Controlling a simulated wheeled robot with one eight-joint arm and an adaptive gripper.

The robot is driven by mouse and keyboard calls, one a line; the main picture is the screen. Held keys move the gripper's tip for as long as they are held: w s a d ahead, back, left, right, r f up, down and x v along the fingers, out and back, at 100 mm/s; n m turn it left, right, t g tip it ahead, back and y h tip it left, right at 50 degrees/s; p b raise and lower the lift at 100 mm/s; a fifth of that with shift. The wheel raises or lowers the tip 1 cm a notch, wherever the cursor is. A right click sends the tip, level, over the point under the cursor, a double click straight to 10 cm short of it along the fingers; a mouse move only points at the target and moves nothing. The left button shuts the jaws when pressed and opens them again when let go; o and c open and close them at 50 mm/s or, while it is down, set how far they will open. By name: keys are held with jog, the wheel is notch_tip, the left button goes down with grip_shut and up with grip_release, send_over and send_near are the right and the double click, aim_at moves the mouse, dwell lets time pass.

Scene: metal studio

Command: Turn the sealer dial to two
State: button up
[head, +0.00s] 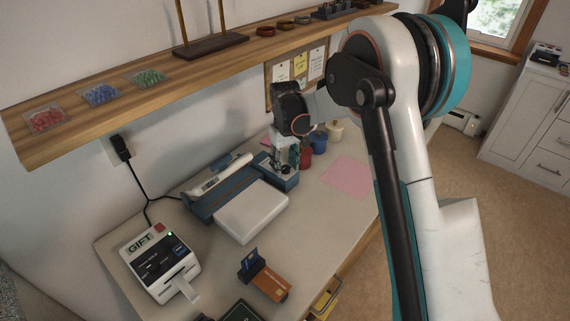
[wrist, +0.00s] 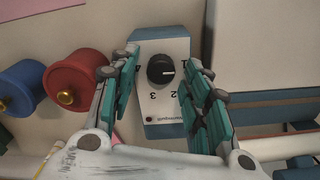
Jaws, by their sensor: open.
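The sealer (head: 228,186) is a blue and white unit on the bench in the head view. Its control box (wrist: 163,117) has a pale face and blue edges in the wrist view. The black round dial (wrist: 158,70) sits on that face, with digits around it; 2 and 3 show below it. A short white mark on the dial points right. My gripper (wrist: 158,88) is open, with one finger left and one right of the dial. I cannot tell whether either finger touches it. In the head view my gripper (head: 287,152) is over the sealer's right end and hides the dial.
Red and blue spools (wrist: 76,82) stand close left of the box in the wrist view. A pink sheet (head: 346,178) lies right of the sealer. A GIFT-labelled machine (head: 160,262) and an orange item (head: 268,286) are nearer. A wooden shelf (head: 200,78) runs above the bench.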

grip_shut()
jog(key=shift+m, duration=0.3)
jog(key=m+p, duration=0.1)
jog(key=m, duration=0.4)
jog(key=shift+d+m, duration=0.1)
jog(key=shift+m, duration=0.2)
jog(key=m+p, duration=0.1)
jog(key=m, duration=0.4)
jog(key=shift+m, duration=0.4)
grip_release()
